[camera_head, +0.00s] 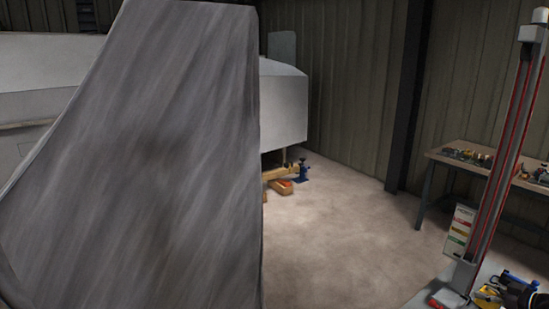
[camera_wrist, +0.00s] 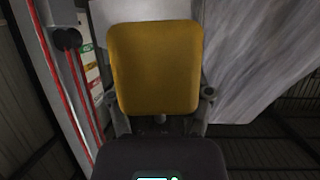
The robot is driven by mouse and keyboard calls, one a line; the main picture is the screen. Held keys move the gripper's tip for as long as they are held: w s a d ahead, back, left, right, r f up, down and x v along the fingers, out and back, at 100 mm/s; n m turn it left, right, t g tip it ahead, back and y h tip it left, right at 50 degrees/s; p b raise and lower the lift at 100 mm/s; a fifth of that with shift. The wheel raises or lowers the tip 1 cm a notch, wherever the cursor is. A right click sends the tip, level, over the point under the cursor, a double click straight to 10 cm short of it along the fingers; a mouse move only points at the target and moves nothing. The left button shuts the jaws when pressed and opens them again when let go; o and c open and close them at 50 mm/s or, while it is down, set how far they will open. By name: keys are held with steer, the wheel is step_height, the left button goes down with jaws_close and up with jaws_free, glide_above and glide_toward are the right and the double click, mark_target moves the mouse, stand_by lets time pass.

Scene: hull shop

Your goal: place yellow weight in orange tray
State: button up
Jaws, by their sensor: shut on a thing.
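The yellow weight (camera_wrist: 155,68) fills the middle of the wrist view, a block with rounded corners. My gripper (camera_wrist: 160,108) is shut on it, with one finger showing at each side of its lower part. Neither my gripper nor the weight shows in the camera_head view. I cannot make out an orange tray for certain in either view.
A large grey streaked panel (camera_head: 165,160) blocks the left half of the camera_head view. Behind it are a pale hull (camera_head: 283,105), wooden blocks and a small red-topped box (camera_head: 283,187) on the floor. A workbench (camera_head: 440,158) with small items stands right. The middle floor is clear.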

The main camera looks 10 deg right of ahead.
steer(key=shift+f, duration=0.1)
step_height(320, 180, down, 10)
steer(key=b, duration=1)
stand_by(0.4)
steer(key=w+d, duration=0.1)
steer(key=w, duration=0.3)
steer(key=w+d+b, duration=0.1)
steer(key=w, duration=0.3)
steer(key=w+d+f, duration=0.1)
steer(key=w, duration=0.4)
steer(key=shift+d, duration=0.1)
